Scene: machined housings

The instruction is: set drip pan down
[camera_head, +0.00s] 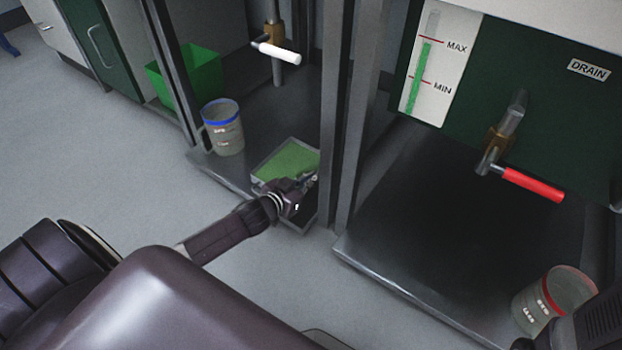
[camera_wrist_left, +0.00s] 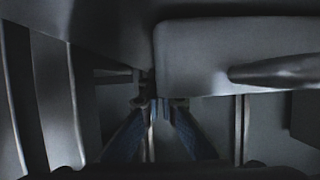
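The drip pan (camera_head: 284,160) is a shallow grey metal tray with green inside, at the front edge of the left bay. Its near end reaches past the bay's edge. My left gripper (camera_head: 309,181) is at the pan's right side and covers part of it. In the left wrist view, the two dark blue fingers (camera_wrist_left: 157,112) come close together around a thin upright edge, and appear shut on the pan. Whether the pan touches the bay floor is hidden. A dark part of my right gripper (camera_head: 590,325) shows at the bottom right corner; its fingers are not clear.
A blue-rimmed jug (camera_head: 223,132) and a green bin (camera_head: 190,78) stand left of the pan. Grey posts (camera_head: 350,125) rise close on its right. A white-handled valve (camera_head: 278,53) hangs above. A red-handled valve (camera_head: 530,184) and red-rimmed jug (camera_head: 552,298) are at right.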

